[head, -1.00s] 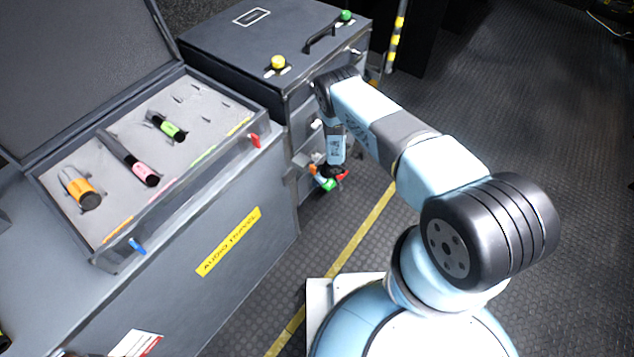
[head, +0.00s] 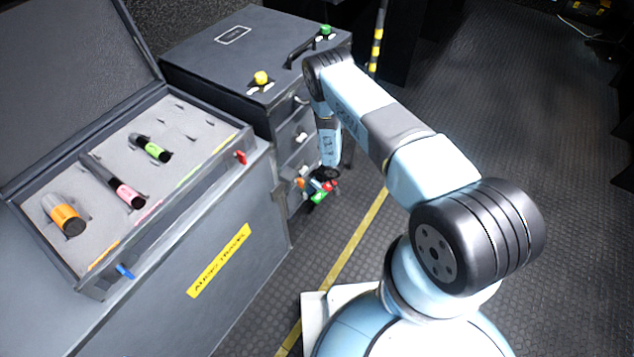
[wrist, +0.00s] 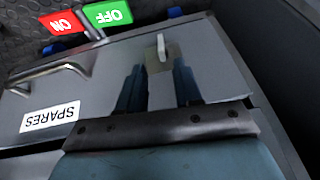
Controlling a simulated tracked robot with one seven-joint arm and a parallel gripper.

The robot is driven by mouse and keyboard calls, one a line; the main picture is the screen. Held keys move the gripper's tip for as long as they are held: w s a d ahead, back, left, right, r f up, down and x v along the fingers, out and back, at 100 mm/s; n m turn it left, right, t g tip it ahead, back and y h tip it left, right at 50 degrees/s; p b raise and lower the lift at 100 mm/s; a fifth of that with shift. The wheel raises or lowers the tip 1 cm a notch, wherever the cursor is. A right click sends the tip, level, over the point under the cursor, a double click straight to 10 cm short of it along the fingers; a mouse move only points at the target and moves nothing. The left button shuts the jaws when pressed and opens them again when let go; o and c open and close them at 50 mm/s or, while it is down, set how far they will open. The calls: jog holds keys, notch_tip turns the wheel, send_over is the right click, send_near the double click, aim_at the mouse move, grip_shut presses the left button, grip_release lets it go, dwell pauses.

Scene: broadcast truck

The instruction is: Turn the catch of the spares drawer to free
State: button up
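The spares drawer (wrist: 95,95) shows in the wrist view, with an upside-down SPARES label (wrist: 50,117) and a bar handle (wrist: 50,77) at left. Its catch (wrist: 162,48) is a short pale lever on a metal plate, roughly upright in the picture. My gripper (wrist: 158,68) is open. Its two dark fingers are apart, with their tips just short of the catch and the lever in line with the gap. I cannot tell the distance to the drawer front. In the head view my gripper (head: 327,174) is low at the cabinet front, and my arm hides the catch.
A red ON label (wrist: 62,23) and green OFF label (wrist: 107,12) sit beside the drawer. The grey cabinet (head: 205,50) has a yellow knob (head: 261,77) and a green knob (head: 326,31) on top. An open case (head: 95,262) with coloured tools stands left.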

jog(key=shift+v, duration=3)
